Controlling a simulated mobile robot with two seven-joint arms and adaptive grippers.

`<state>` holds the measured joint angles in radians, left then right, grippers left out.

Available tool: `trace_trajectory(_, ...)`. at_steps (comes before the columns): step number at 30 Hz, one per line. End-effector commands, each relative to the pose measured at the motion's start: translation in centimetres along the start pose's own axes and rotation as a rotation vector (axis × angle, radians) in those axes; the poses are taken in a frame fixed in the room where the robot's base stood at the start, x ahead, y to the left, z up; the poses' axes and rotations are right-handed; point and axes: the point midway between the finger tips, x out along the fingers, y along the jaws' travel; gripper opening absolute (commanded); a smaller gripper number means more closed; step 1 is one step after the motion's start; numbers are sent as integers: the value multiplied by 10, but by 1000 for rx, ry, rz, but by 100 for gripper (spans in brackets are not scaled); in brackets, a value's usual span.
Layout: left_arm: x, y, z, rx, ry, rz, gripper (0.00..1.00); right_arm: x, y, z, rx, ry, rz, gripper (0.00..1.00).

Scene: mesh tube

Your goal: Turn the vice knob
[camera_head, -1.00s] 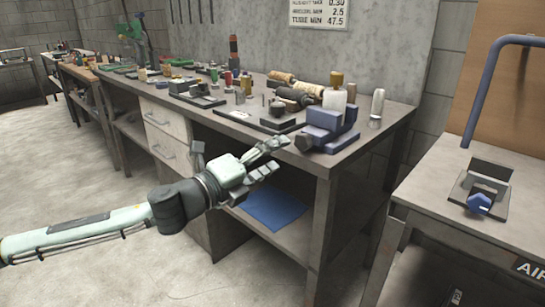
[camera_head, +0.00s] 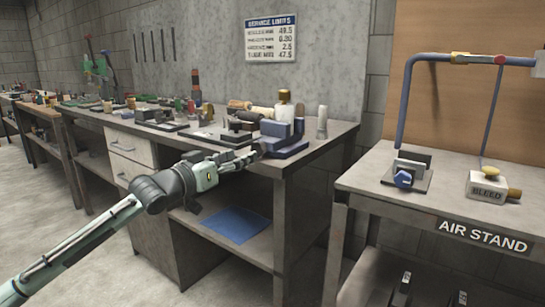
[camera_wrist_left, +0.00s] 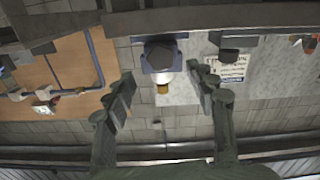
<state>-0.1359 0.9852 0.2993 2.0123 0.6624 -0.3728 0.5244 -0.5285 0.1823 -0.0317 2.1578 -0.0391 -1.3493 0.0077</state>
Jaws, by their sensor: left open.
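The blue vice (camera_head: 283,145) sits at the right front corner of the long workbench. A small dark rounded part, which looks like its knob (camera_head: 260,146), faces the bench's front edge. My left gripper (camera_head: 242,158) is just in front of that edge, left of the knob and apparently apart from it. In the left wrist view the vice (camera_wrist_left: 178,60) and dark knob (camera_wrist_left: 158,57) appear upside down, between and beyond the two spread fingers (camera_wrist_left: 164,92). The gripper is open and empty. My right gripper is not in view.
The workbench (camera_head: 335,137) carries a bottle (camera_head: 284,108), a grey cylinder (camera_head: 322,122) and several tools near the vice. A blue sheet (camera_head: 235,225) lies on the lower shelf. The air stand (camera_head: 380,162) at right holds a blue knob (camera_head: 403,179) and a bleed box (camera_head: 487,187).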

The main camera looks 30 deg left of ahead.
Motion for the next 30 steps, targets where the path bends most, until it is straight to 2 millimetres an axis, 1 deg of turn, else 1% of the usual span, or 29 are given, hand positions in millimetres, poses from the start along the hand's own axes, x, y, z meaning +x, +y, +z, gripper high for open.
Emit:
trace_trajectory(7, 28, 1, -4, 1, 4, 1, 56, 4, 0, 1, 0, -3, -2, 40)
trace_trajectory(12, 51, 1, -4, 3, 4, 1, 56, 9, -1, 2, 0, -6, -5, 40)
trace_trajectory(16, 65, 1, -2, 3, 3, 0, 56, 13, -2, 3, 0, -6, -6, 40)
trace_trajectory(21, 74, 1, -1, 5, 1, 1, 56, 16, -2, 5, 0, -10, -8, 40)
trace_trajectory(29, 75, 1, 0, 6, 0, 1, 56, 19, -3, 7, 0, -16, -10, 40)
trace_trajectory(30, 75, 2, 0, 6, 0, 1, 54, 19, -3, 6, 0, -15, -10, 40)
